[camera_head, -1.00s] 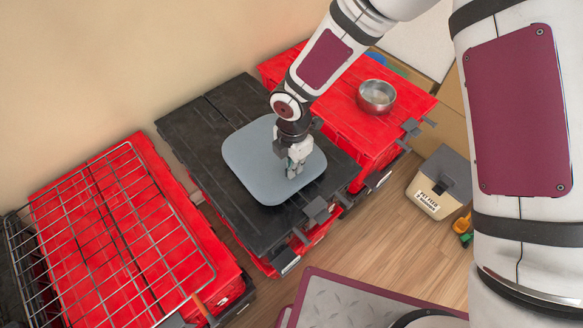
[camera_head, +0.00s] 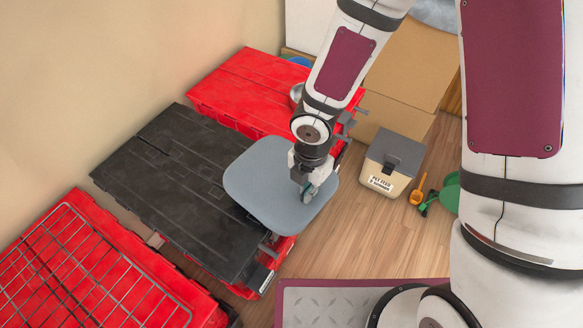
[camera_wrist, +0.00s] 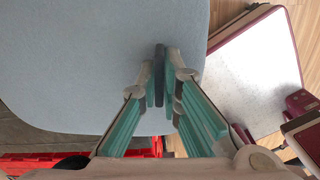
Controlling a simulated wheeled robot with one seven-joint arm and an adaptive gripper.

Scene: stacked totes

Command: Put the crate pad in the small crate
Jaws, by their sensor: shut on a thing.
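The crate pad, a flat blue-grey square with rounded corners (camera_head: 262,190), is held by my gripper (camera_head: 306,190). It is roughly level and hangs past the right end of the black-lidded tote, partly over the floor. In the wrist view the pad (camera_wrist: 90,60) fills the upper left, and my gripper's fingers (camera_wrist: 164,88) are closed together on a thin dark upright part at its surface. I cannot surely make out the small crate; a wire grid (camera_head: 75,262) lies over the red totes at lower left, cut off by the frame.
The black tote lid (camera_head: 170,180) is bare. Red totes (camera_head: 245,85) stand behind it, with a metal bowl (camera_head: 296,93) partly hidden by my arm. A lidded feed bin (camera_head: 388,170), an orange scoop (camera_head: 417,192) and cardboard boxes (camera_head: 408,65) are at right. The wooden floor (camera_head: 345,245) between is clear.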

